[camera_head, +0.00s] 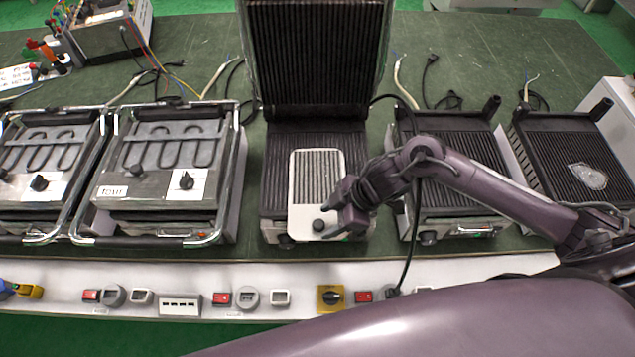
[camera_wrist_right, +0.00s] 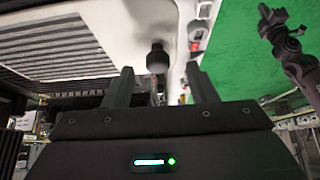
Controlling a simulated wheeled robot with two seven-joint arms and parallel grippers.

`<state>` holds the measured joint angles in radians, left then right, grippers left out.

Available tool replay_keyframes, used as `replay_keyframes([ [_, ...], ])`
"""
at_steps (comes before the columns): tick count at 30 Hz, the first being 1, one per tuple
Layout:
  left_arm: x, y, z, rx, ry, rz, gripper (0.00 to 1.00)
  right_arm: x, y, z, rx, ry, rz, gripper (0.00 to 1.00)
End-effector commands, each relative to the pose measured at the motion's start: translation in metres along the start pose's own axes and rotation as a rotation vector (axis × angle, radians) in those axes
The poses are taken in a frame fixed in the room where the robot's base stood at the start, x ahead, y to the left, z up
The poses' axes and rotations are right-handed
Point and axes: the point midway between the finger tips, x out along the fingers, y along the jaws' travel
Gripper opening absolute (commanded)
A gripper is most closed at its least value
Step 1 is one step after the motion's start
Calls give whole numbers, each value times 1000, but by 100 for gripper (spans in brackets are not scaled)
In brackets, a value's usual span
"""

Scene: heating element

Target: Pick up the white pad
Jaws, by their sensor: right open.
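The white pad (camera_head: 297,220) is a white-framed panel with a grey ribbed window and a black knob (camera_head: 318,226) near its front edge. It lies on the ribbed lower plate of the open middle grill (camera_head: 275,165). My right gripper (camera_head: 333,223) is open, just right of the knob. In the right wrist view, the knob (camera_wrist_right: 157,58) appears between the two fingertips (camera_wrist_right: 162,82), beyond them, with a gap on both sides. The pad's white frame (camera_wrist_right: 140,22) fills the upper left there. A dark jointed arm, possibly my left, shows at right, its jaws unclear.
The middle grill's raised lid (camera_head: 315,55) stands behind the pad. Two closed grills (camera_head: 160,150) are at left, and two ribbed plates (camera_head: 455,160) at right. A clear plastic piece (camera_head: 588,177) lies on the far right plate. Switches line the white front strip (camera_head: 420,275); a black cable hangs beside my arm.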

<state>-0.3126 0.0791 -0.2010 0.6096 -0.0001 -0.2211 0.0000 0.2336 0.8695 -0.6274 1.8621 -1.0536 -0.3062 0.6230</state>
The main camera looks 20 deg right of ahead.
Motion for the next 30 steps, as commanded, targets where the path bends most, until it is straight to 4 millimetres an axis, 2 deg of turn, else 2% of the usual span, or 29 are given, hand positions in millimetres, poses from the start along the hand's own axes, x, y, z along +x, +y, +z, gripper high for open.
replay_keyframes([
  [1,-6,0,1,0,-2,1,0,6,0,-2,4,2,-2,52],
  [6,-7,0,-5,0,7,0,0,28,0,-1,0,1,1,52],
  [12,-7,-4,-27,0,39,-4,0,31,0,0,-1,-1,3,52],
  [14,-7,-4,-29,0,42,-5,0,31,0,0,-1,-1,3,52],
  [26,-6,-2,-16,-1,23,-3,0,31,0,0,-1,0,3,1],
  [30,-7,-2,-15,-1,21,-3,0,30,1,-1,-2,1,5,0],
])
